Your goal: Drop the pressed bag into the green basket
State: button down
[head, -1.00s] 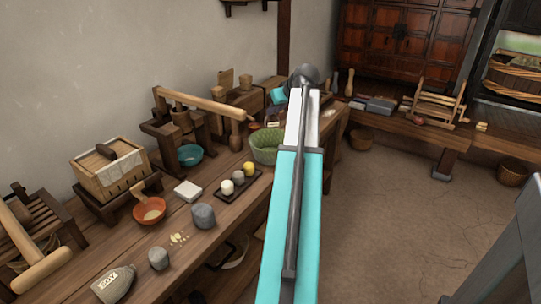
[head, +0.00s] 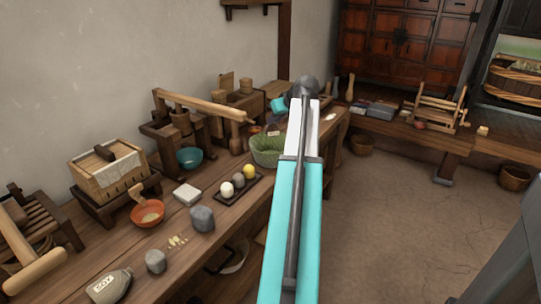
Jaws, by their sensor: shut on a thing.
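The green basket (head: 267,156) stands on the long wooden bench, near the middle of the head view, just left of my arm. My arm reaches away from the camera and hides part of the bench beyond it. My gripper (head: 272,126) shows small and dark below the teal wrist, over the far side of the basket. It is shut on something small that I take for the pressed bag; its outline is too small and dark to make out. I cannot tell whether it touches the basket.
A wooden press with a long beam (head: 200,103) stands behind and left of the basket. A teal bowl (head: 189,158), an orange bowl (head: 147,214) and grey stones crowd the bench.

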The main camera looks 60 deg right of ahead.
aim_at(275, 127)
jog(key=shift+f+b, duration=0.9)
jog(key=shift+f, duration=0.75)
jog(key=c, duration=1.6)
grip_release()
jog(key=p+v, duration=0.1)
jog(key=v, duration=1.2)
jog(key=shift+s+a+r+p, duration=0.15)
jog(key=shift+s+r+p, duration=0.15)
jog(key=shift+p, duration=0.1)
